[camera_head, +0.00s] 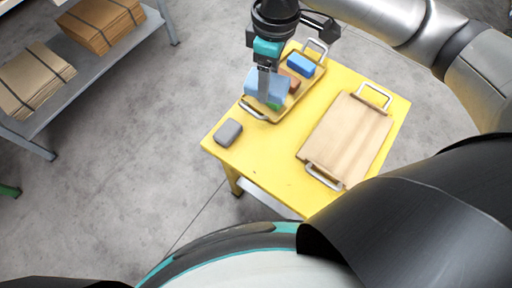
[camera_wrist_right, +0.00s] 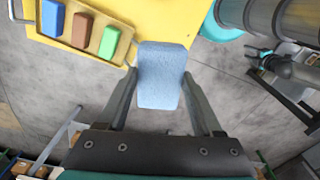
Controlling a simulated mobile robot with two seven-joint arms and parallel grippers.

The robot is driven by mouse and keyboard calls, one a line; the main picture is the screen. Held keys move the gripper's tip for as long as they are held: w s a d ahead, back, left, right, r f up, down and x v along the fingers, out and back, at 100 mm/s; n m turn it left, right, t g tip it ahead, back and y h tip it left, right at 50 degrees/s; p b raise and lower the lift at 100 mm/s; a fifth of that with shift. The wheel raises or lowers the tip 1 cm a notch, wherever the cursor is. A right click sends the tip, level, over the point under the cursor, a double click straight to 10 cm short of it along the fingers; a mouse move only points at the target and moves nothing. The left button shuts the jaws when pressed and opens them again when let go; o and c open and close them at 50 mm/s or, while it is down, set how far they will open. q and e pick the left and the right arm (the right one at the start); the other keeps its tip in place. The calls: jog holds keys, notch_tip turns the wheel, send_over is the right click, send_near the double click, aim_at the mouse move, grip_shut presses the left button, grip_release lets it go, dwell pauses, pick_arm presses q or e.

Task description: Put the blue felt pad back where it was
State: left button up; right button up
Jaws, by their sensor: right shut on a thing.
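The light blue felt pad (camera_head: 262,88) is held by my right gripper (camera_head: 265,84). In the right wrist view the felt pad (camera_wrist_right: 160,76) sits between the two fingers of my right gripper (camera_wrist_right: 160,84), which is shut on it. In the head view the pad overlaps the near left part of the yellow tray (camera_head: 291,106) and partly covers the green block (camera_head: 274,106). In the wrist view it appears beside the tray (camera_wrist_right: 70,45), just past its end. Its height above the tray is hard to tell.
The tray holds a darker blue block (camera_head: 301,65), a brown block (camera_head: 294,83) and the green block. A grey block (camera_head: 228,132) lies on the yellow table (camera_head: 262,158) near its left corner. A wooden board (camera_head: 346,138) with metal handles is at right. The table's front middle is clear.

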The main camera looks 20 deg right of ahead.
notch_tip(320, 180, down, 5)
jog(key=a+n+p, duration=0.2)
jog(key=n, duration=0.8)
jog(key=n+b, duration=0.4)
jog(key=n, duration=0.1)
send_over(256, 152)
notch_tip(256, 152, down, 18)
jog(key=shift+r, duration=0.1)
jog(key=shift+f+b, duration=0.65)
jog(key=shift+f, duration=1.6)
jog(key=shift+f, duration=0.1)
jog(key=o, duration=1.3)
